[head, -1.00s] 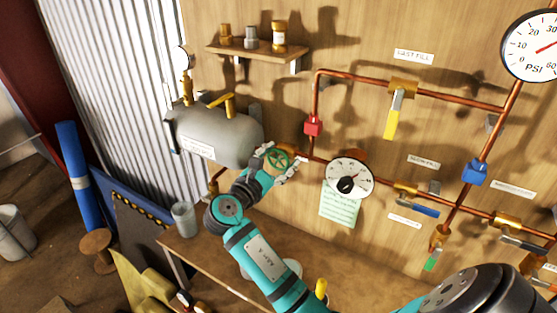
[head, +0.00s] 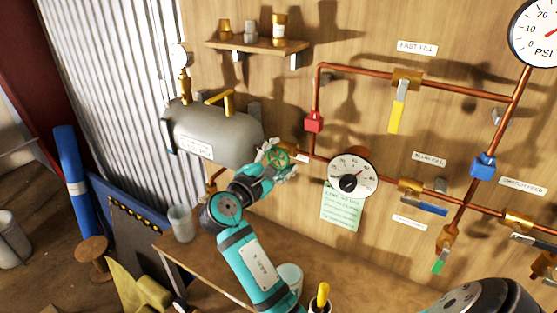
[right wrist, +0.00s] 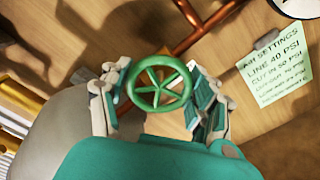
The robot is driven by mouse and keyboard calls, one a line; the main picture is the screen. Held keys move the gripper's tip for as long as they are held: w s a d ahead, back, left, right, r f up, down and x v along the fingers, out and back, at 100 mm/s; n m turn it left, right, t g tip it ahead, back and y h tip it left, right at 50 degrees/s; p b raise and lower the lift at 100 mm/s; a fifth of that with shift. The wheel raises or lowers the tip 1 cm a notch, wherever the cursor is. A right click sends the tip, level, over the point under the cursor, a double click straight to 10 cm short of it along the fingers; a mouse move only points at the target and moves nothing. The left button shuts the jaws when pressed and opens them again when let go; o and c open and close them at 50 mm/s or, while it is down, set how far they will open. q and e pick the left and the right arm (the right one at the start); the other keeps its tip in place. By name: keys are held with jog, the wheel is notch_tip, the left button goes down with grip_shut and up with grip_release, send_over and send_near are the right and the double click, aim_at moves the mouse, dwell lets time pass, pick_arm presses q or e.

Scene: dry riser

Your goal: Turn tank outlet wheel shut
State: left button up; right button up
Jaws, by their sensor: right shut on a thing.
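The tank outlet wheel (head: 277,158) is a small green spoked handwheel on the copper pipe at the right end of the grey tank (head: 212,130). My right gripper (head: 280,161) is at the wheel and shut on it. In the right wrist view the wheel (right wrist: 160,88) sits between the two fingers of the gripper (right wrist: 158,102), one finger on each side of the rim. The valve body behind the wheel is mostly hidden. My left gripper is not in view.
A red pipe fitting (head: 314,122) is just above right. A shelf (head: 257,48) is higher up. The workbench (head: 200,262) below holds a grey cup (head: 181,223).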

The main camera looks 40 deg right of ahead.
jog(key=shift+r, duration=0.1)
jog(key=o, duration=1.1)
jog(key=shift+d, duration=0.1)
jog(key=shift+o, duration=0.2)
